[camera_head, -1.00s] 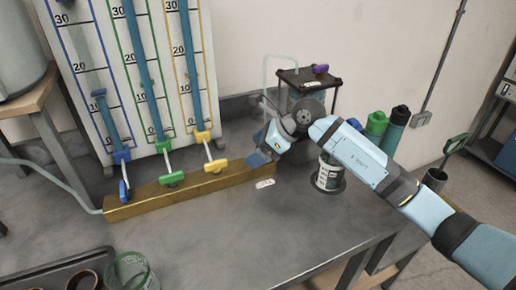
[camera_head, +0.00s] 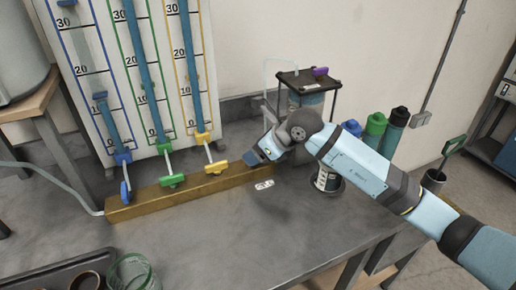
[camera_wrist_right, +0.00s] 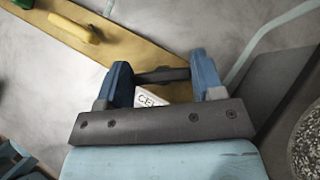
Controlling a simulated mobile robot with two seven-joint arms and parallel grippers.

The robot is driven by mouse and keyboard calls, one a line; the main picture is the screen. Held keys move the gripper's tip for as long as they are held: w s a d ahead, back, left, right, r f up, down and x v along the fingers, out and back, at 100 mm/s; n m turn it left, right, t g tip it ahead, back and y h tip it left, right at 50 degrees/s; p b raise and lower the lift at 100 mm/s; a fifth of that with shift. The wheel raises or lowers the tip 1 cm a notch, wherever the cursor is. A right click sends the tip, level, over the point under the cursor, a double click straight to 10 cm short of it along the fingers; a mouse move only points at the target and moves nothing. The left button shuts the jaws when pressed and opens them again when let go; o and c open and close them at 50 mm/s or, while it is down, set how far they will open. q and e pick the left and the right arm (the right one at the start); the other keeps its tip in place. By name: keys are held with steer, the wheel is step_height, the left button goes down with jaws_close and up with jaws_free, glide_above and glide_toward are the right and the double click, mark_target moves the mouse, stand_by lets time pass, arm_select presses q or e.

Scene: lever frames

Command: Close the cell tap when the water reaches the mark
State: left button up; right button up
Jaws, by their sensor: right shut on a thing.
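My right gripper (camera_head: 256,158) is at the right end of the brass manifold bar (camera_head: 150,204). In the right wrist view its two blue fingers (camera_wrist_right: 163,82) are shut on a dark bar-shaped handle (camera_wrist_right: 163,75), apparently the cell tap's. A white label (camera_wrist_right: 149,97) partly reading "CEL" lies just below the handle. In the head view the fingers hide the handle. The clear cell (camera_head: 312,98) with a black lid and purple knob stands behind my wrist, partly hidden by it. Its water level and mark are too small to tell. My left gripper is not in view.
Blue (camera_head: 125,187), green (camera_head: 172,180) and yellow (camera_head: 216,167) taps stand along the manifold under the scale board (camera_head: 150,65). The front middle of the bench is clear.

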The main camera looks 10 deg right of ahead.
steer(key=m+t+h, duration=0.1)
steer(key=m, duration=0.1)
steer(key=m+t+h+b, duration=0.1)
steer(key=m+h, duration=0.1)
steer(key=m, duration=0.1)
steer(key=shift+a, duration=0.1)
steer(key=shift+m+t+h+b, duration=0.3)
steer(key=shift+m+h+b, duration=0.05)
steer(key=shift+m+h, duration=0.4)
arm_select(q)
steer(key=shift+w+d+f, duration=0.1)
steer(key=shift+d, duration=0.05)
arm_select(e)
steer(key=shift+m+h, duration=0.25)
steer(key=shift+m, duration=0.2)
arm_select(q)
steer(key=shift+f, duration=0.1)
arm_select(e)
steer(key=o, duration=0.9)
steer(key=shift+s, duration=0.1)
